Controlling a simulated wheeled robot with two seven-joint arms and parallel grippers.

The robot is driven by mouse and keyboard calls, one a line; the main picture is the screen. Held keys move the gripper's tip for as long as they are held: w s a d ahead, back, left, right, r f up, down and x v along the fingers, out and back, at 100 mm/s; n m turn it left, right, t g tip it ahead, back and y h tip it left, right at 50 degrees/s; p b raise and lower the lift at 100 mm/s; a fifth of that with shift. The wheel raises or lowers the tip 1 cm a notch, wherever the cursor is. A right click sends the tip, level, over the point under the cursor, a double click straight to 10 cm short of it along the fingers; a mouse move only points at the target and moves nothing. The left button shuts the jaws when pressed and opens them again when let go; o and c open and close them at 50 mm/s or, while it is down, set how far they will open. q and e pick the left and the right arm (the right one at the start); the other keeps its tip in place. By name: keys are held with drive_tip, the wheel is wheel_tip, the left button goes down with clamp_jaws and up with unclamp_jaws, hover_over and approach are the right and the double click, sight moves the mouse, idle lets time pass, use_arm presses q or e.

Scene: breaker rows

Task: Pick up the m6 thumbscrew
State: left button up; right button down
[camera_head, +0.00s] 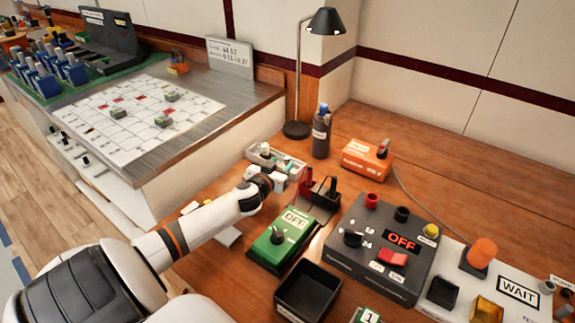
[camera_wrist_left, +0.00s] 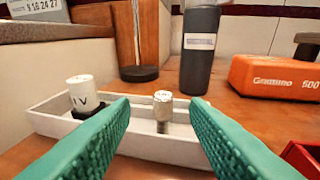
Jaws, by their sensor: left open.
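A silver thumbscrew (camera_wrist_left: 163,108) with a knurled round head stands upright in a small white tray (camera_wrist_left: 60,126), seen in the left wrist view. The tray also shows in the head view (camera_head: 252,157), beyond my left gripper (camera_head: 281,182). In the left wrist view the two green fingers of my left gripper (camera_wrist_left: 160,118) are apart, with the thumbscrew framed between and beyond them. Nothing is held. In the head view the thumbscrew is too small to tell apart. My right gripper is not in view.
A white-capped part (camera_wrist_left: 80,92) stands left in the tray. A dark bottle (camera_head: 321,134), a lamp (camera_head: 297,128) and an orange box (camera_head: 367,160) stand behind. A green switch box (camera_head: 268,251), black bin (camera_head: 308,291) and grey control box (camera_head: 350,263) crowd the front.

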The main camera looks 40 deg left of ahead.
sight(286, 160)
use_arm(q)
drive_tip(key=shift+x, duration=2.4)
drive_tip(key=shift+d+r, duration=0.1)
drive_tip(key=shift+d, duration=0.05)
clamp_jaws()
